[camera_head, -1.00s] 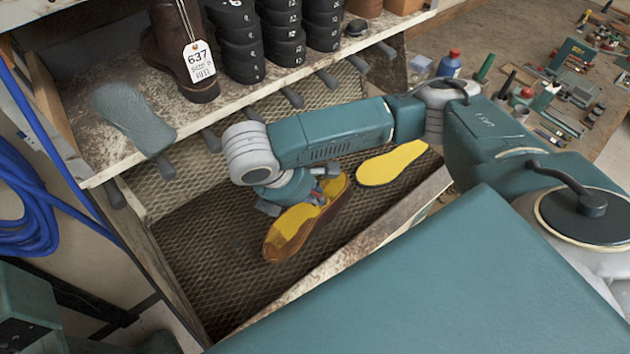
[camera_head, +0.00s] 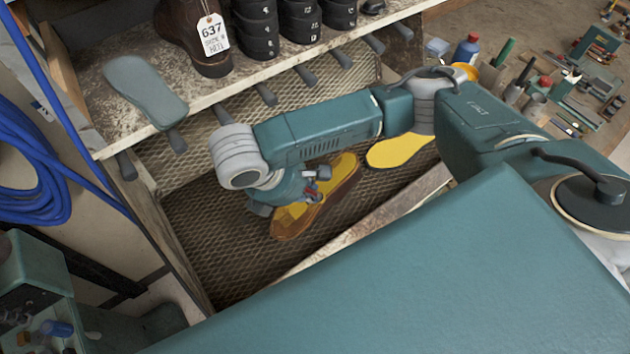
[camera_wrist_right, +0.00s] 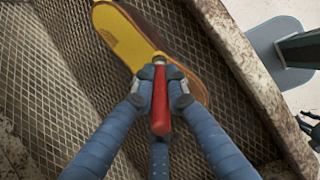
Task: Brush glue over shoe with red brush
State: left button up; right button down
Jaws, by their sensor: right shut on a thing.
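The shoe (camera_head: 338,187), brown-edged with a yellow top, lies on the mesh shelf (camera_head: 225,255). It also shows in the right wrist view (camera_wrist_right: 120,30), its yellow surface toward the camera. My right gripper (camera_wrist_right: 160,92) is shut on the red brush (camera_wrist_right: 161,112), whose handle stands between the blue fingers. The brush's lower end is over the shoe. I cannot tell whether its bristles touch. In the head view the right gripper (camera_head: 290,197) hides part of the shoe, and a bit of red shows at it. My left gripper is not in view.
A flat yellow sole shape (camera_head: 400,150) lies on the mesh right of the shoe. A wooden rail (camera_head: 375,220) borders the mesh in front. Above stands a shelf with a tagged brown boot (camera_head: 195,40) and black stacks (camera_head: 255,30). Bottles and tools crowd the right bench.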

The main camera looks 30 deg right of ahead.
jog(key=s+a+f, duration=0.1)
jog(key=a+f, duration=0.1)
jog(key=a, duration=0.4)
jog(key=s+a+f, duration=0.2)
jog(key=a, duration=0.5)
jog(key=shift+a+f, duration=0.25)
jog(key=shift+a, duration=0.05)
dwell(1.1)
jog(key=shift+w+a+r, duration=0.15)
jog(key=shift+a+r, duration=0.15)
jog(key=shift+r, duration=0.4)
jog(key=shift+w+a+r, duration=0.15)
jog(key=shift+a+r, duration=0.1)
jog(key=shift+r, duration=0.45)
jog(key=shift+r, duration=0.1)
